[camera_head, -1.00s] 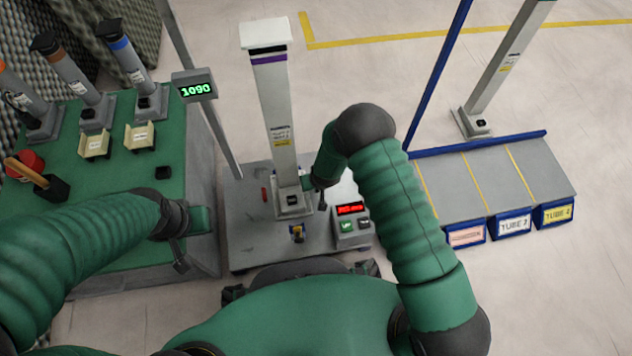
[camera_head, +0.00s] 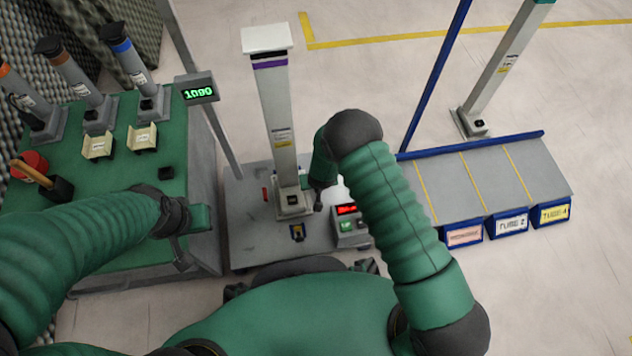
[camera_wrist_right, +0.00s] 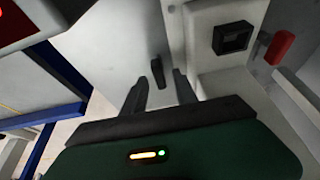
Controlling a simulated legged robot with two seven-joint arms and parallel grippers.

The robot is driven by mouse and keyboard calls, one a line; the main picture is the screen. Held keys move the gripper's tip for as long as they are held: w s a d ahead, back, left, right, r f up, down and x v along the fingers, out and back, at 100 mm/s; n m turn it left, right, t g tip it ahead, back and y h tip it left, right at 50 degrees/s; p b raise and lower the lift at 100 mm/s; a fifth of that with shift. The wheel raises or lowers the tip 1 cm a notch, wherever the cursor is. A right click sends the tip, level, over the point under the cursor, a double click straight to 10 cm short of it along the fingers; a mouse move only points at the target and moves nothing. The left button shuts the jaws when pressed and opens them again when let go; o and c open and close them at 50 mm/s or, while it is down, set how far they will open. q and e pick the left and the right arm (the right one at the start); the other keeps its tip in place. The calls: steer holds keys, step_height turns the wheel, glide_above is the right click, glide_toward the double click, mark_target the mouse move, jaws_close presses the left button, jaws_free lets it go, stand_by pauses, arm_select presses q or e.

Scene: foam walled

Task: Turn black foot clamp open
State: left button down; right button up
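A tall grey tube (camera_head: 276,125) with a purple band stands upright in a square foot (camera_head: 293,203) on the grey platform (camera_head: 245,245). In the right wrist view a small black lever (camera_wrist_right: 157,73), which looks like the black foot clamp, stands out beside the white foot (camera_wrist_right: 215,75). My right gripper (camera_wrist_right: 160,92) is open, and the lever shows just beyond and between its fingertips; I see no contact. In the head view my right gripper (camera_head: 318,200) is right of the foot, hiding the clamp. My left gripper (camera_head: 181,258) hangs at the green bench's edge, its fingers unclear.
A red clamp (camera_head: 265,194) is left of the foot. A control box with red display (camera_head: 347,222) stands right of my right gripper. A green bench (camera_head: 120,190) with several tubes is at left, a reading post (camera_head: 197,90) beside it, a sloped rack (camera_head: 490,185) at right.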

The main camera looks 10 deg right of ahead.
steer(key=p+v, duration=1)
steer(key=v, duration=0.6)
steer(key=shift+s+r+p, duration=0.25)
steer(key=shift+r+p, duration=0.05)
steer(key=shift+a, duration=0.1)
